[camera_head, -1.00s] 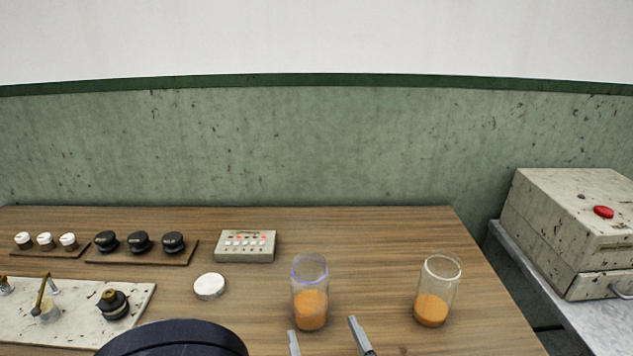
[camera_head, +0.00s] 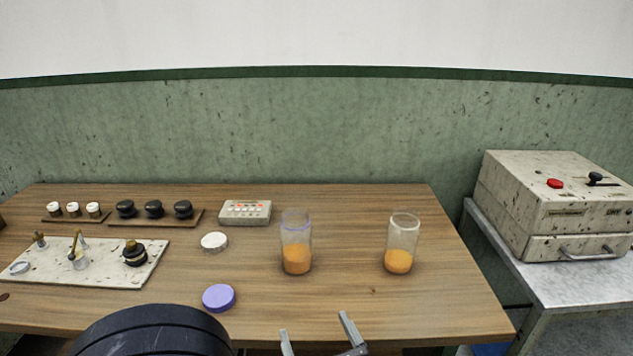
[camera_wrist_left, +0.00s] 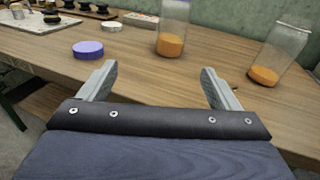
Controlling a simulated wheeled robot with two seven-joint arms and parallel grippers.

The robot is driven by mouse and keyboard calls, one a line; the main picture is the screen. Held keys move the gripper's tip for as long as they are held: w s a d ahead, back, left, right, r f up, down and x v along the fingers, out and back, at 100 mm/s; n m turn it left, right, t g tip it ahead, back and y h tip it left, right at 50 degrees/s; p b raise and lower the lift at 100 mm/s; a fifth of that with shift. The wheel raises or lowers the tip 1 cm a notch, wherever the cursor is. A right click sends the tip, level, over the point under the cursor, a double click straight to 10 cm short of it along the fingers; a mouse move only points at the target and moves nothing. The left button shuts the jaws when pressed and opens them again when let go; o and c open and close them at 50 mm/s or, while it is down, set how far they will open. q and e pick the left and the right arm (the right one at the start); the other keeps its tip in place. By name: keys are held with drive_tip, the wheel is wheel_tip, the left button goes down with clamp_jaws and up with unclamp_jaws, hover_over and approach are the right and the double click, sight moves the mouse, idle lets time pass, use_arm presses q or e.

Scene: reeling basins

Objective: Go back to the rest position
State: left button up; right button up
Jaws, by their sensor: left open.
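My left gripper (camera_head: 316,335) is open and empty at the front edge of the wooden table (camera_head: 350,300), below the jars in the head view. Its two spread fingers also show in the left wrist view (camera_wrist_left: 157,88), with nothing between them. A glass jar with a bluish rim (camera_head: 296,245) holds orange powder and stands upright on the table. A second glass jar with a clear rim (camera_head: 401,243) and orange powder stands to its right. Both jars are open and apart from the gripper. My right gripper is not in view.
A purple lid (camera_head: 219,297) and a white lid (camera_head: 214,241) lie on the table. A pale plate with fittings (camera_head: 110,268), rows of knobs and a button box (camera_head: 245,212) are at left and back. A metal side table (camera_head: 575,285) carries a speckled machine (camera_head: 555,205) at right.

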use_arm(q)
drive_tip(key=s+a+n+g+p, duration=0.2)
drive_tip(key=s+a+n+g, duration=0.1)
drive_tip(key=a+n+g, duration=0.65)
drive_tip(key=s+a+n+g+p, duration=0.35)
drive_tip(key=a+n, duration=0.35)
drive_tip(key=a, duration=0.5)
drive_tip(key=s+r+n+t+h+p, duration=0.1)
drive_tip(key=s+r+n+h+p, duration=0.3)
drive_tip(key=n+h, duration=0.5)
wheel_tip(320, 180, up, 4)
drive_tip(key=s+n, duration=0.2)
drive_tip(key=n, duration=0.6)
drive_tip(key=shift+s+d+f+t, duration=0.2)
drive_tip(key=shift+s+d+t, duration=0.05)
drive_tip(key=shift+s+t, duration=0.15)
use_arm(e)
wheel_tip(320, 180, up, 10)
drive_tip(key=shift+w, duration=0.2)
